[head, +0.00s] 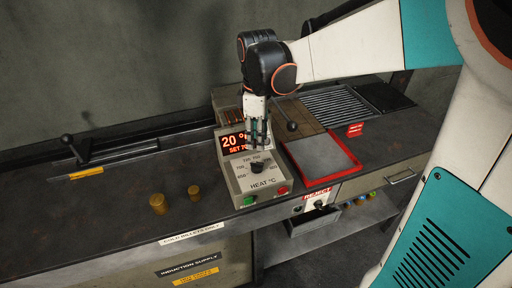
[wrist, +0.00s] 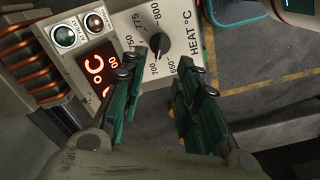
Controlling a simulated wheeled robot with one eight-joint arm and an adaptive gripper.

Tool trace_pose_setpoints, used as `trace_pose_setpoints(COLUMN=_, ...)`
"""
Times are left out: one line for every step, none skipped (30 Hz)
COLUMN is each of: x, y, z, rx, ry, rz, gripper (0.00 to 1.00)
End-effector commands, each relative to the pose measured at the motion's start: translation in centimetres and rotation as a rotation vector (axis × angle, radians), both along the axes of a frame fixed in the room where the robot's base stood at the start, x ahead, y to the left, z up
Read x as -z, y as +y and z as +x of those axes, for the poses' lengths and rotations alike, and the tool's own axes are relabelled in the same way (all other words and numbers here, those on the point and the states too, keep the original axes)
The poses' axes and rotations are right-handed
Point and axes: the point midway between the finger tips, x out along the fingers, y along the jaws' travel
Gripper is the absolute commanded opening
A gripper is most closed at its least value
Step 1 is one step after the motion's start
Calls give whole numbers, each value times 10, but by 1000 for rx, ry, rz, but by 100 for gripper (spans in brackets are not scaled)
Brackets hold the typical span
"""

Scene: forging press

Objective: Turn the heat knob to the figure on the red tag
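The heat knob (head: 257,168) is a small dark knob on the sloped face of a pale control box (head: 240,182) marked HEAT °C. In the wrist view the knob (wrist: 159,43) sits in a ring of figures including 650, 700, 750, 775 and 800. Its exact pointing is hard to read. The lit display (head: 235,142) shows 20 ° and a SET line starting with 70. A small red tag (head: 355,130) stands on the bench to the right; its writing is too small to read. My gripper (head: 258,143) is open above the knob, its fingers (wrist: 157,82) apart with nothing between them.
Green (head: 249,201) and red (head: 282,190) buttons sit on the box's front. A red-rimmed tray (head: 309,181) stands close to its right. Brass billets (head: 158,204) stand on the bench at left. A lever with a dark ball (head: 292,126) rises behind.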

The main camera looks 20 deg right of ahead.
Motion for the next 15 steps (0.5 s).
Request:
trace_pose_setpoints(x=-8, y=0, z=0, rx=0, ry=0, rz=0, gripper=29)
trace_pose_setpoints(x=-11, y=0, z=0, rx=0, ry=0, rz=0, gripper=29)
trace_pose_setpoints(x=-16, y=0, z=0, rx=0, ry=0, rz=0, gripper=29)
trace_pose_setpoints(x=-19, y=0, z=0, rx=0, ry=0, rz=0, gripper=29)
trace_pose_setpoints(x=-21, y=0, z=0, rx=0, ry=0, rz=0, gripper=29)
trace_pose_setpoints(x=-23, y=0, z=0, rx=0, ry=0, rz=0, gripper=29)
trace_pose_setpoints(x=-25, y=0, z=0, rx=0, ry=0, rz=0, gripper=29)
trace_pose_setpoints(x=-26, y=0, z=0, rx=0, ry=0, rz=0, gripper=29)
trace_pose_setpoints(x=-27, y=0, z=0, rx=0, ry=0, rz=0, gripper=29)
trace_pose_setpoints(x=-28, y=0, z=0, rx=0, ry=0, rz=0, gripper=29)
trace_pose_setpoints(x=-28, y=0, z=0, rx=0, ry=0, rz=0, gripper=29)
trace_pose_setpoints(x=-28, y=0, z=0, rx=0, ry=0, rz=0, gripper=29)
trace_pose_setpoints(x=-28, y=0, z=0, rx=0, ry=0, rz=0, gripper=29)
trace_pose_setpoints(x=-28, y=0, z=0, rx=0, ry=0, rz=0, gripper=29)
trace_pose_setpoints(x=-28, y=0, z=0, rx=0, ry=0, rz=0, gripper=29)
